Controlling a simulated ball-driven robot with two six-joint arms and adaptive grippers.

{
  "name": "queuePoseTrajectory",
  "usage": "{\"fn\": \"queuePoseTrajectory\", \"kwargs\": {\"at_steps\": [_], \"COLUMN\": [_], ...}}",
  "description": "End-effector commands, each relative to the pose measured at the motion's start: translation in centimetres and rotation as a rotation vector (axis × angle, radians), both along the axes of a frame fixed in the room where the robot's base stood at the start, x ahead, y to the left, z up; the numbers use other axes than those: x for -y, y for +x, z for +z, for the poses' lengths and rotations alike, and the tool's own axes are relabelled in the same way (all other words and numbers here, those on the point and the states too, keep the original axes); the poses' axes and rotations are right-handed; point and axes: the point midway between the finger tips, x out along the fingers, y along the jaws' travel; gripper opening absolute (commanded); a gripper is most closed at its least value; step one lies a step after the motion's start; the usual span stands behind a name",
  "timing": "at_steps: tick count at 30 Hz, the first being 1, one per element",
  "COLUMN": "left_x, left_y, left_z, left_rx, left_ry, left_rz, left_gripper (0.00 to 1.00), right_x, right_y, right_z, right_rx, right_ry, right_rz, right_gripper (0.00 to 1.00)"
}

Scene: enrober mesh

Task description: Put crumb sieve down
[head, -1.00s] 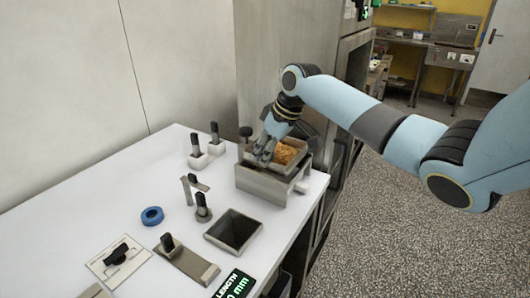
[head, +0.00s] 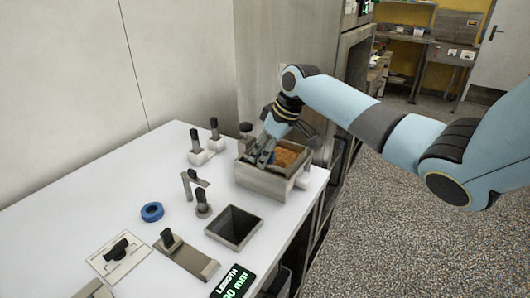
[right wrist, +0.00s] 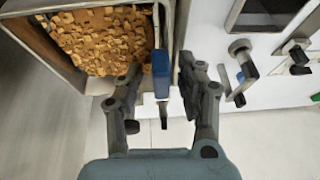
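The crumb sieve (head: 284,157), a metal tray filled with brown crumbs, sits down in a grey metal box (head: 262,183) at the far right of the white table. In the right wrist view the crumbs (right wrist: 103,41) fill the upper left, and a blue grip (right wrist: 161,68) stands at the sieve's side. My right gripper (head: 264,152) is at the sieve's left side. Its fingers (right wrist: 161,80) are open on both sides of the blue grip, with gaps visible. My left gripper is in neither view.
An open square metal bin (head: 234,226) stands in front of the box. Black-handled tools (head: 203,205), a blue ring (head: 152,211) and a scraper-like metal plate (head: 188,257) lie to the left. A tall steel cabinet (head: 290,60) stands behind.

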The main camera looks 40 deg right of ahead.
Motion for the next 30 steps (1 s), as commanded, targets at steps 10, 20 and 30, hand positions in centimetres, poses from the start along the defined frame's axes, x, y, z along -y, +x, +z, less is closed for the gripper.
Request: {"fn": "queuePoseTrajectory", "kwargs": {"at_steps": [10, 20, 30], "left_x": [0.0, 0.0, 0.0], "left_y": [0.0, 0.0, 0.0], "left_z": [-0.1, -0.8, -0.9], "left_rx": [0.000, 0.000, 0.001], "left_ry": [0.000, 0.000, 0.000], "left_rz": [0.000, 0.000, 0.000], "left_gripper": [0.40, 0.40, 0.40], "right_x": [0.6, 1.6, 1.7], "right_y": [-1.0, -3.6, -4.3], "right_z": [3.9, 10.4, 12.3], "right_rx": [0.004, 0.001, 0.000], "right_ry": [-0.006, -0.005, 0.001], "right_rz": [0.003, 0.001, -0.001], "right_gripper": [0.38, 0.38, 0.38]}}
